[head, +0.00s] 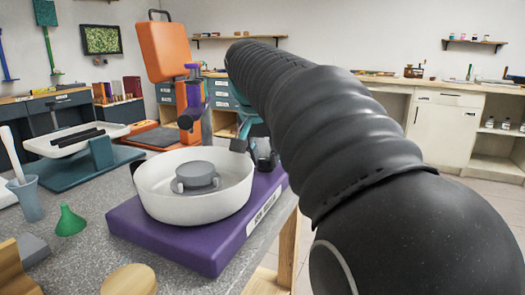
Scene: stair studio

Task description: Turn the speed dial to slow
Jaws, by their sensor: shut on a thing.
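A machine with a purple base (165,245) and a wide white round pan (170,206) stands at the table's right edge. A grey hub (196,174) sits in the middle of the pan. My gripper (262,160) is low behind the pan's right rim, at the far right part of the purple base. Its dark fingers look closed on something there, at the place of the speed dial. The dial itself is hidden behind the pan and fingers, so its setting cannot be read. A white label with small print (263,207) is on the base's right side.
An orange press (165,50) stands behind the machine. A white tray on a teal stand (75,140), a green funnel (70,220) and a blue-grey cup (27,198) are at left. Floor is open beyond the table's right edge.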

